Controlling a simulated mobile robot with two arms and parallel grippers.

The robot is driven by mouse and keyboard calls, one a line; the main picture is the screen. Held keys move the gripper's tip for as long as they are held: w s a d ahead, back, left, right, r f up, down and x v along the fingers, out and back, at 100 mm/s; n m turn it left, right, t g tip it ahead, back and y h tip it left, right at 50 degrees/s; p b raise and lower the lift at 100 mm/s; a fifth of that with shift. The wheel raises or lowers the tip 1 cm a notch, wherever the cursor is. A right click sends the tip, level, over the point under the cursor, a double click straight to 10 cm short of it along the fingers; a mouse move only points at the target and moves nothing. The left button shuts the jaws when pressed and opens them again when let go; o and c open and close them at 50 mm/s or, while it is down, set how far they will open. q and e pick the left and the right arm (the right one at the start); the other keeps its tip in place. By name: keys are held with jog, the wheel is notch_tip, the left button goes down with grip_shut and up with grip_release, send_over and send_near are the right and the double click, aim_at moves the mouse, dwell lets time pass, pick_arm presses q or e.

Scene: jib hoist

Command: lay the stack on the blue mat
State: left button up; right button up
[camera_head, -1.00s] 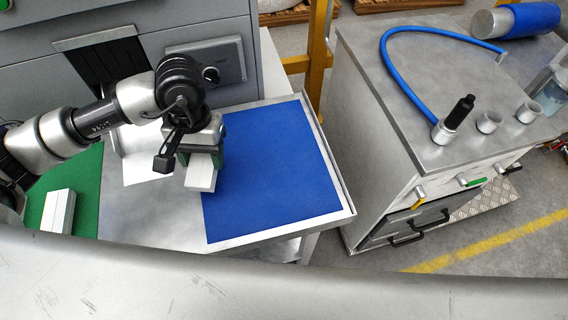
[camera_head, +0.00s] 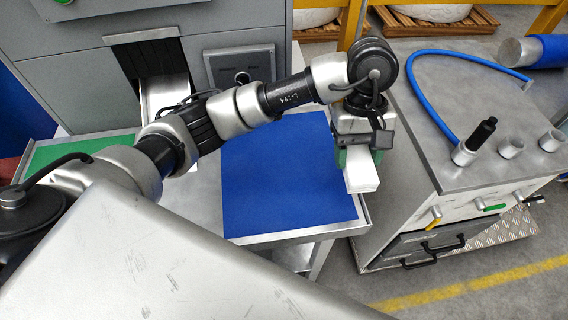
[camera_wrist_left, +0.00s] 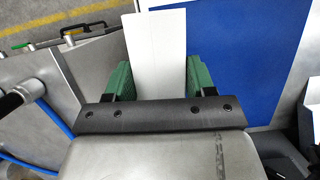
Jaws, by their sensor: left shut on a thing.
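My left gripper (camera_head: 357,158) is shut on a white stack (camera_head: 362,179) of flat blocks. The stack also shows between the green fingers in the left wrist view (camera_wrist_left: 158,50). In the head view the gripper and stack are at the right edge of the blue mat (camera_head: 280,185), over the tray rim. I cannot tell how high the stack is above the table. In the left wrist view the blue mat (camera_wrist_left: 232,60) lies to the right of the stack. The mat looks bare. My right gripper is not in view.
A green mat (camera_head: 75,150) lies at the left, partly behind my left arm. A grey cabinet (camera_head: 440,110) with a blue hose (camera_head: 420,95), metal cups and a black-handled tool (camera_head: 481,133) stands right of the table. A grey machine (camera_head: 225,30) stands behind.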

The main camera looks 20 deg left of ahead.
pick_arm(q)
jog(key=shift+d+r+n, duration=0.3)
jog(key=shift+d+r, duration=0.1)
jog(key=shift+d, duration=0.45)
jog(key=p, duration=0.4)
send_over(309, 171)
jog(key=f, duration=0.4)
jog(key=w+f, duration=0.1)
jog(key=f, duration=0.1)
jog(key=shift+a+f, duration=0.2)
jog(key=shift+f, duration=0.15)
notch_tip(309, 171, down, 4)
jog(key=shift+r+p, duration=0.1)
jog(key=shift+p, duration=0.45)
jog(key=shift+f+b, duration=0.3)
jog(key=shift+f, duration=0.05)
jog(key=o, duration=0.9)
jog(key=shift+r, duration=0.1)
jog(key=shift+o, duration=0.2)
